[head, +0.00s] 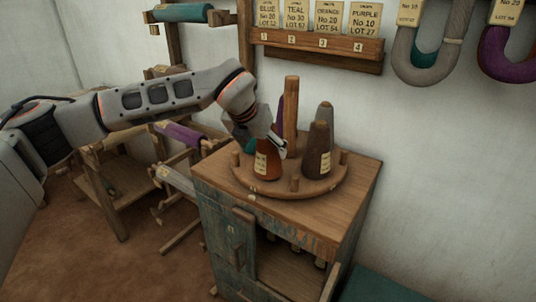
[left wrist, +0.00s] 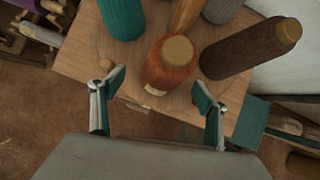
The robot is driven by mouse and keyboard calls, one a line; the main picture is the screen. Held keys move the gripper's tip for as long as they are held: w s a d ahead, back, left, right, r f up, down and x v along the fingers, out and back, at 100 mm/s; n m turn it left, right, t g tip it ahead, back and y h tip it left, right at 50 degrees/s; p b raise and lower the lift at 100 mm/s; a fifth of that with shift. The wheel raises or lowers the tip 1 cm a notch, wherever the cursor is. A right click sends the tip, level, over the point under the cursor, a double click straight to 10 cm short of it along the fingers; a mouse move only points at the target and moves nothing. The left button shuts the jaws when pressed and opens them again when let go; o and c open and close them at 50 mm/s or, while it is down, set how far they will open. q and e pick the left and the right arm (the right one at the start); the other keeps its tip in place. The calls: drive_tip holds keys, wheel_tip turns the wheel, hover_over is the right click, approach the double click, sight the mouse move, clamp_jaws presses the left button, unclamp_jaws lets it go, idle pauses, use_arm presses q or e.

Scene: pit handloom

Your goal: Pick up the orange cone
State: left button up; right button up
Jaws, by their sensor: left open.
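The orange cone (head: 266,163) stands upright on a round wooden turntable (head: 318,187) on top of a small cabinet. It has a pale label and a tan top. In the left wrist view the orange cone (left wrist: 170,65) lies between and just beyond my two spread fingers. My left gripper (head: 279,146) is open at the upper part of the cone in the head view, and its open fingers also show in the left wrist view (left wrist: 158,95). Whether a finger touches the cone I cannot tell. My right gripper is in neither view.
A brown cone (head: 317,150) stands right of the orange one, with a grey cone (head: 325,113) behind it. A wooden post (head: 291,105) rises from the turntable. A teal cone (left wrist: 122,18) stands left of the orange one in the wrist view. A label rack (head: 315,45) hangs behind.

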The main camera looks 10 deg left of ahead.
sight(268, 154)
use_arm(q)
drive_tip(key=x, duration=0.5)
drive_tip(key=shift+w+d+p, duration=0.15)
drive_tip(key=shift+d+p, duration=0.1)
drive_tip(key=shift+p, duration=0.1)
drive_tip(key=shift+c, duration=0.3)
drive_tip(key=c, duration=1.3)
drive_tip(key=shift+r, duration=0.1)
